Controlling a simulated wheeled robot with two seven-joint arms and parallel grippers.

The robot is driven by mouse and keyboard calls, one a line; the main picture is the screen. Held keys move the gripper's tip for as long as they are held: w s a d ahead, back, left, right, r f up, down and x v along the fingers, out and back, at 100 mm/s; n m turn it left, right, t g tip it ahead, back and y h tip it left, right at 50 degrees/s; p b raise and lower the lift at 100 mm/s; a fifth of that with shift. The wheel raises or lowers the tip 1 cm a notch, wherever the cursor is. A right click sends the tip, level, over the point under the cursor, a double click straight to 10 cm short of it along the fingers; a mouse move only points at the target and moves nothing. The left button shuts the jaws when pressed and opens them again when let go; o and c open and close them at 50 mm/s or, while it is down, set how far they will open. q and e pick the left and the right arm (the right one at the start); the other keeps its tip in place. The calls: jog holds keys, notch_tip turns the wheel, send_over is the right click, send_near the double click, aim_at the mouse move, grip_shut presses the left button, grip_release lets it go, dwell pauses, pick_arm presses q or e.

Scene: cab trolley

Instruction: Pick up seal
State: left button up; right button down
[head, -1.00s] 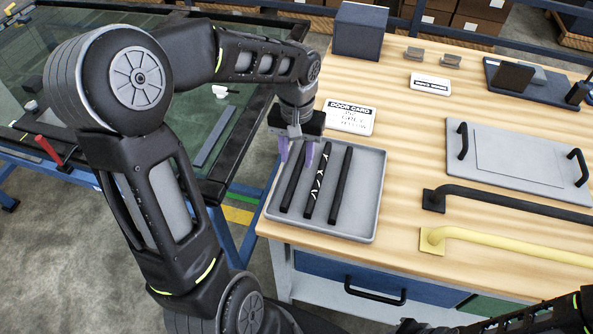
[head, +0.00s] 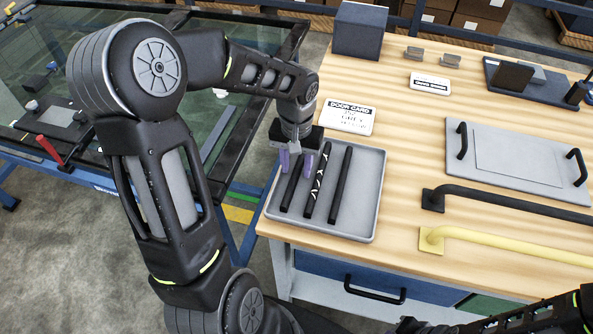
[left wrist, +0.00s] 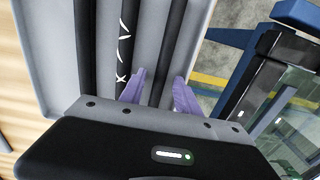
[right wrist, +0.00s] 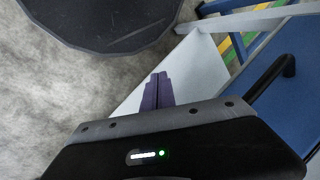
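Three long black strips, which look like the seals, lie side by side in a grey tray (head: 366,215). The left strip (head: 289,196) and right strip (head: 341,186) are plain; the middle strip (head: 315,193) has white marks. My left gripper (head: 296,163) is open above the tray's left part, its purple fingers apart. In the left wrist view, the plain left strip (left wrist: 169,45) runs between the two fingertips (left wrist: 159,82), with no visible grip on it. The marked strip (left wrist: 125,35) lies just outside one finger. My right gripper (right wrist: 158,92) is shut and empty, away from the tray.
The tray is on a wooden bench (head: 400,165) near its left front corner. A door card label (head: 348,117) lies behind it. To the right are a grey panel with handles (head: 518,160), a black bar (head: 515,203) and a yellow bar (head: 510,242). A glass-topped trolley (head: 235,125) stands left.

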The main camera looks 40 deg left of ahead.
aim_at(297, 168)
pick_arm(q)
grip_shut()
dwell(0.3)
dwell(0.3)
notch_tip(297, 168, up, 10)
dwell(0.5)
dwell(0.5)
